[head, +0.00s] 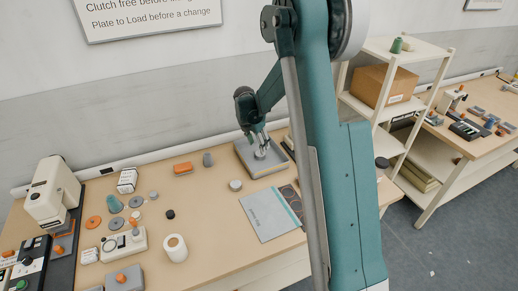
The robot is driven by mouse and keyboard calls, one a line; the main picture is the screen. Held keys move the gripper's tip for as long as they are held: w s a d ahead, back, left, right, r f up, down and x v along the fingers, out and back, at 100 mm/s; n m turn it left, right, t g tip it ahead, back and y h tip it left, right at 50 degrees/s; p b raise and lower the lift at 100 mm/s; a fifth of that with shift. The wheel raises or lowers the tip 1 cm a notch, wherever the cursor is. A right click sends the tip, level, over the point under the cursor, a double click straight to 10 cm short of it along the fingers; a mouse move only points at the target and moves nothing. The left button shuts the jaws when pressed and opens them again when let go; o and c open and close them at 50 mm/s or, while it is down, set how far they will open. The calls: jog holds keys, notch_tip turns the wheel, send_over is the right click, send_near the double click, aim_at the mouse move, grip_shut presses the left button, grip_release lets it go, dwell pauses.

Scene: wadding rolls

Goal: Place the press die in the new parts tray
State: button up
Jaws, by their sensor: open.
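My gripper (262,143) is open and points down at the back of the table, right of the middle. It is just over a grey tray-like block (276,168) with a yellowish front edge, which looks like the new parts tray. A small light grey round piece (260,154), perhaps the press die, is directly below the fingertips on the tray. The fingers partly hide it, and I cannot tell whether they touch it. No label on the tray is readable.
A grey booklet (268,214) lies in front of the tray. A short grey cylinder (235,185) and a white roll (174,248) stand to the left. A white press machine (52,190) is at far left. Shelves (395,105) stand right. The table's middle is fairly clear.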

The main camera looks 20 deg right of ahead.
jog(key=shift+v, duration=2.8)
jog(key=s+a+r+m+t, duration=0.1)
jog(key=s+a+r+m, duration=0.25)
jog(key=s+r, duration=0.3)
jog(key=s+a+r+m+t+y, duration=0.1)
jog(key=s+a+r+m, duration=0.1)
jog(key=s+r+m, duration=0.35)
jog(key=s+a+r+m+t, duration=0.1)
jog(key=s+a+r+m, duration=0.15)
jog(key=s+r, duration=0.5)
jog(key=s+a+m+t, duration=0.1)
jog(key=s+m, duration=0.3)
jog(key=s, duration=0.4)
jog(key=s+a+m+y, duration=0.1)
jog(key=s+a+m, duration=0.3)
jog(key=s, duration=0.4)
jog(key=s+a+m+t, duration=0.1)
jog(key=s+m, duration=0.3)
jog(key=s, duration=0.5)
jog(key=shift+a+f+t+y, duration=0.3)
jog(key=shift+a+f+y, duration=0.15)
jog(key=shift+a, duration=0.4)
